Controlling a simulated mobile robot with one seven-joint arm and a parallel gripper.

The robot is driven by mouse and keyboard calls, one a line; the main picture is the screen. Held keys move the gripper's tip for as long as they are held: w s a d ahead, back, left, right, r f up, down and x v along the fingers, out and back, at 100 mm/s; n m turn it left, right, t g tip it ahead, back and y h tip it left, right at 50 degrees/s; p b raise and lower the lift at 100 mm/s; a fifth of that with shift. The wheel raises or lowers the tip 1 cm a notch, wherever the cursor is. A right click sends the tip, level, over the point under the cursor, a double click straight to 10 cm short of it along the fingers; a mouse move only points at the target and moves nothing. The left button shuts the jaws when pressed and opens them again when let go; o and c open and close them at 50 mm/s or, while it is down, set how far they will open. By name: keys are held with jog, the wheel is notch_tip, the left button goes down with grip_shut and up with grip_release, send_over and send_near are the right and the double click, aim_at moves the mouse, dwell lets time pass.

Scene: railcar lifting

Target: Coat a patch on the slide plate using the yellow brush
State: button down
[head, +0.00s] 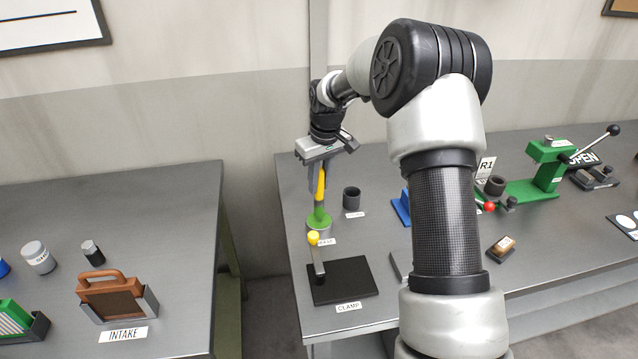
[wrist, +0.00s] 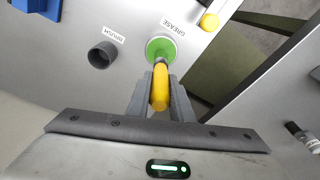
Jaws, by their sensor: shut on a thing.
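My gripper (head: 318,170) is shut on the yellow brush (head: 321,185) and holds it upright over the green grease pot (head: 318,221) at the left of the far bench. In the wrist view the yellow handle (wrist: 160,88) stands between the fingers, and its lower end meets the green pot (wrist: 160,42). I cannot tell whether the bristles are in the grease. A brown plate with a handle (head: 112,300) stands in a grey holder at INTAKE; I cannot tell whether it is the slide plate. The dark brush cup (head: 352,197) is empty, also in the wrist view (wrist: 101,55).
A black CLAMP pad (head: 343,280) with a yellow-knobbed lever (head: 314,240) lies in front of the pot. A blue block (head: 401,208) and a green lever press (head: 545,170) stand to the right. A floor gap separates the benches.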

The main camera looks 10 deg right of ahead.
jog(key=shift+r+p, duration=1.35)
jog(key=shift+r, duration=1.05)
jog(key=shift+f, duration=0.1)
